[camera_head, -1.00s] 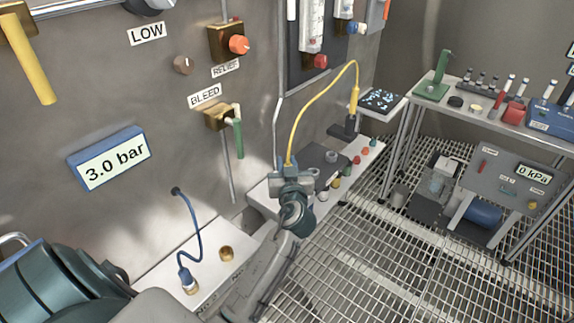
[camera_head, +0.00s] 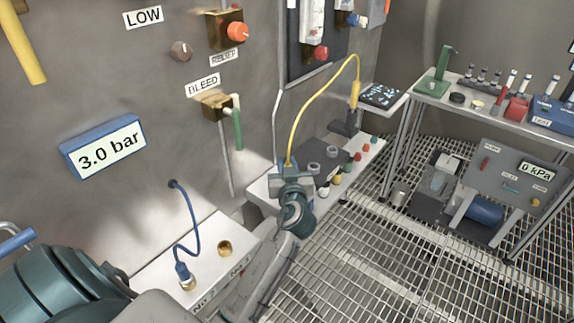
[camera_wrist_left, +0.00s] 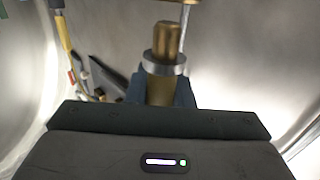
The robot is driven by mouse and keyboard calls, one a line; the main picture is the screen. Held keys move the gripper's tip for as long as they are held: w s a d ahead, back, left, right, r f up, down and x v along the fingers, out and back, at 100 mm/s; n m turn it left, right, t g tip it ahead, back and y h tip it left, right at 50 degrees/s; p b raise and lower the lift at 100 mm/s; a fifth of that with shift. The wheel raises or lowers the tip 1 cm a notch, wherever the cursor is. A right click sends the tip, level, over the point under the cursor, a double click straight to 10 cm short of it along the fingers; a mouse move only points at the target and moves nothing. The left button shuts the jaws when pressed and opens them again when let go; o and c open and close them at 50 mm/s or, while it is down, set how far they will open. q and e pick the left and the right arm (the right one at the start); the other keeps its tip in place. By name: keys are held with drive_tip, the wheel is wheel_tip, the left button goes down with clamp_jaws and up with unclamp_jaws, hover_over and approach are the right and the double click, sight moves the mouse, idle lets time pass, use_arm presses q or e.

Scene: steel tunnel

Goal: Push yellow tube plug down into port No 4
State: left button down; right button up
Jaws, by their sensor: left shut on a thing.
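My left gripper (camera_head: 288,176) is in the middle of the head view, shut on the lower end of the yellow tube (camera_head: 305,103). The tube rises from the jaws and arches right to a yellow fitting (camera_head: 354,95) in a dark block. In the left wrist view a brass piece with a silver collar (camera_wrist_left: 164,65) stands between the dark fingers (camera_wrist_left: 160,92). The plug's tip and whatever lies under it are hidden, so contact with a port cannot be told. I cannot read a No 4 label. My right gripper is out of view.
A blue tube's plug (camera_head: 184,277) sits on the white ledge (camera_head: 208,270), beside an empty-looking brass port (camera_head: 225,248). Grey fittings (camera_head: 315,168) and coloured knobs stand right of my gripper. A wall display (camera_head: 104,148) reads 3.0 bar. Grating floor (camera_head: 400,255) lies open to the right.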

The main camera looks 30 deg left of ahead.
use_arm(q)
drive_tip(key=shift+b, duration=0.85)
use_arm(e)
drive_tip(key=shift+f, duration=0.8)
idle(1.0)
use_arm(q)
drive_tip(key=shift+f+b, duration=1.7)
drive_tip(key=shift+b, duration=0.2)
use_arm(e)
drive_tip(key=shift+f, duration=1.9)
use_arm(q)
drive_tip(key=c, duration=1.2)
unclamp_jaws()
